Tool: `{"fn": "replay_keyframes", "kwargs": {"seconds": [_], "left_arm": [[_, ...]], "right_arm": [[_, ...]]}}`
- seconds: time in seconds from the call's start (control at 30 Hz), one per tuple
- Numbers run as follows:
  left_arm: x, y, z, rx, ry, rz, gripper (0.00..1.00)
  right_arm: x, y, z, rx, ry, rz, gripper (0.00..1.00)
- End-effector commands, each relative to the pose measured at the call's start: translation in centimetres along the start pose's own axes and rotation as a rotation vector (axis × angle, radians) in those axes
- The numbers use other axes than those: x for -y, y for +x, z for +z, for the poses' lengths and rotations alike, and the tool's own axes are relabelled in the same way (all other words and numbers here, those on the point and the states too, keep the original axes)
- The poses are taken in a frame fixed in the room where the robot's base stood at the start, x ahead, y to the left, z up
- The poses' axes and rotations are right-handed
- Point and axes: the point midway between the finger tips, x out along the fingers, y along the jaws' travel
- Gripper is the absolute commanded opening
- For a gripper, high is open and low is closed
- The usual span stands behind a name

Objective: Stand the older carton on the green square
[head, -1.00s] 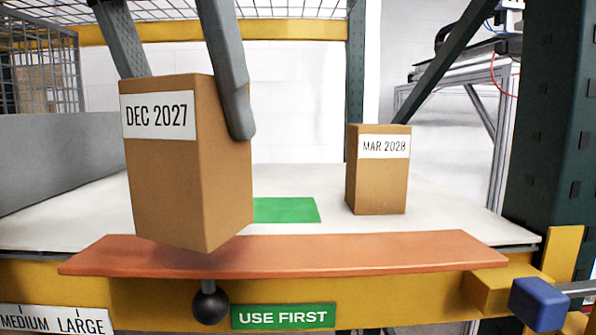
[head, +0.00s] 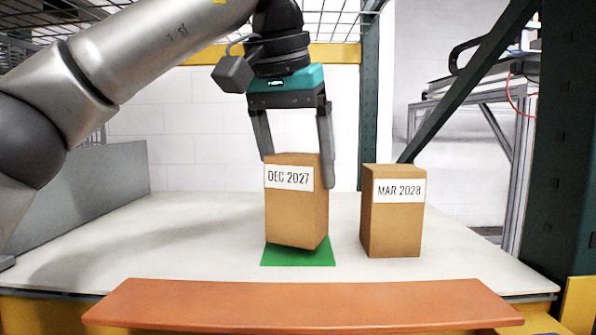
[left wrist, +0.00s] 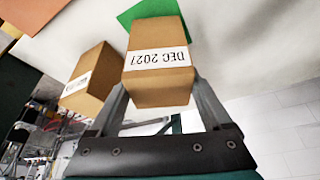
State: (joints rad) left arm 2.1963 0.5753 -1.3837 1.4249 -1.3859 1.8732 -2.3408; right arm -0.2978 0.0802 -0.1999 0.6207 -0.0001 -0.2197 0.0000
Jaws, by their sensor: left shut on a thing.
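The carton labelled DEC 2027 (head: 296,215) is brown and upright, over the green square (head: 298,260) in the head view. My left gripper (head: 296,170) is shut on it from above, one finger on each side near its top. The carton covers the back of the square; whether its base touches the square I cannot tell. The carton labelled MAR 2028 (head: 392,225) stands to the right, apart from it. In the left wrist view the held carton (left wrist: 158,85) is between the fingers, with the green square (left wrist: 148,12) beyond it. My right gripper is not in view.
An orange strip (head: 300,304) runs along the front edge of the white table (head: 180,235). A grey panel (head: 100,185) stands at the left. Dark green posts (head: 555,150) stand at the right and back. The table left of the held carton is clear.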

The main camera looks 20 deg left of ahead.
Motion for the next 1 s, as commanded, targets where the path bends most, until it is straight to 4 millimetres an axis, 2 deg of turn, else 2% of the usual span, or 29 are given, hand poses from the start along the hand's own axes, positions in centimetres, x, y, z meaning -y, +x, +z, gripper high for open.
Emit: {"fn": "replay_keyframes", "kwargs": {"seconds": [0.13,0.53,0.57,0.7,1.0], "left_arm": [[0.1,0.9,0.4,-0.001,-0.001,0.001,0.05],[0.0,1.4,0.6,-0.001,-0.001,0.002,0.05],[0.0,1.5,0.7,0.001,-0.001,0.001,0.83],[0.0,1.4,0.6,0.000,-0.001,0.001,0.99],[0.0,1.1,0.5,-0.001,-0.002,0.001,1.00]], "right_arm": [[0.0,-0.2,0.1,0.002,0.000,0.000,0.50],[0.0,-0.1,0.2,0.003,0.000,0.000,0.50],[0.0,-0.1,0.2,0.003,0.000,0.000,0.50],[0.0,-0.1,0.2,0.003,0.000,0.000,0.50],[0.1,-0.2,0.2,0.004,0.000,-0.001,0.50]]}}
